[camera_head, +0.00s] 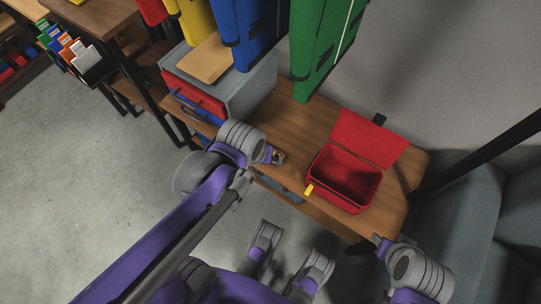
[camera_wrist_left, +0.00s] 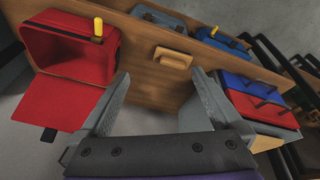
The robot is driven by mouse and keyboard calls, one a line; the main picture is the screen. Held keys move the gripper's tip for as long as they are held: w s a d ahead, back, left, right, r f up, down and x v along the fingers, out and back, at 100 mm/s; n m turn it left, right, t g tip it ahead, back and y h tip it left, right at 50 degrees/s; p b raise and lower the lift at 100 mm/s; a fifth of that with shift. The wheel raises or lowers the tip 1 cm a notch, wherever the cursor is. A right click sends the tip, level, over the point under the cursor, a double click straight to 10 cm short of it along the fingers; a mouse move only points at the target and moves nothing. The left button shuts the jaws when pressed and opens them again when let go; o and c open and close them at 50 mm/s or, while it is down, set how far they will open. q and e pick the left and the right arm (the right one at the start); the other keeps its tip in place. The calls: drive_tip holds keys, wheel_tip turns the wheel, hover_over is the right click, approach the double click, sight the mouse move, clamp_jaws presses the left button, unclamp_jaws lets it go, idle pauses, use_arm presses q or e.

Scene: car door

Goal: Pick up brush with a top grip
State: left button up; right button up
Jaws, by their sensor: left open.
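The brush (camera_wrist_left: 172,60), a small tan block, lies on the wooden table in the left wrist view, near the table's front edge. My left gripper (camera_wrist_left: 160,76) is open, and the brush shows beyond and between its two fingertips, apart from them. In the head view my left gripper (camera_head: 272,155) hangs over the table's front part, left of the red case, and the brush (camera_head: 279,157) is partly hidden there. My right gripper (camera_head: 378,240) is at the lower right, by the table's front corner; its jaws are too small to read.
An open red case (camera_head: 345,180) with a yellow tab stands right of the brush on the wooden table (camera_head: 295,120). A grey cabinet with drawers (camera_head: 195,100) is at the left. Blue and green cases (camera_head: 318,45) hang behind. Bare table lies between the brush and red case.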

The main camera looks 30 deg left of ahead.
use_arm(q)
drive_tip(key=w+a+f+n+g, duration=0.1)
drive_tip(key=w+a+f+n, duration=0.1)
drive_tip(key=w+f+n, duration=0.1)
drive_tip(key=w+a+f+n+g, duration=0.1)
drive_tip(key=w+f+n, duration=0.3)
drive_tip(key=w+n, duration=0.1)
drive_tip(key=w+a+f+n+g, duration=0.1)
drive_tip(key=w+a+f+n, duration=0.1)
drive_tip(key=w+f+n, duration=0.1)
drive_tip(key=shift+w+a+f+n, duration=0.15)
drive_tip(key=shift+w+a+n, duration=0.05)
drive_tip(key=shift+w+n, duration=0.3)
drive_tip(key=shift+w+a+f+n, duration=0.15)
drive_tip(key=shift+w+n, duration=0.25)
drive_tip(key=shift+n, duration=0.5)
wheel_tip(320, 180, down, 6)
drive_tip(key=shift+w+a+r+b, duration=0.1)
drive_tip(key=shift+r+b, duration=0.05)
drive_tip(key=shift+b, duration=0.45)
wheel_tip(320, 180, down, 6)
drive_tip(key=shift+r+b, duration=0.15)
drive_tip(key=shift+b, duration=0.8)
drive_tip(key=shift+r, duration=0.1)
drive_tip(key=c, duration=1.5)
wheel_tip(320, 180, up, 10)
drive_tip(key=p, duration=0.3)
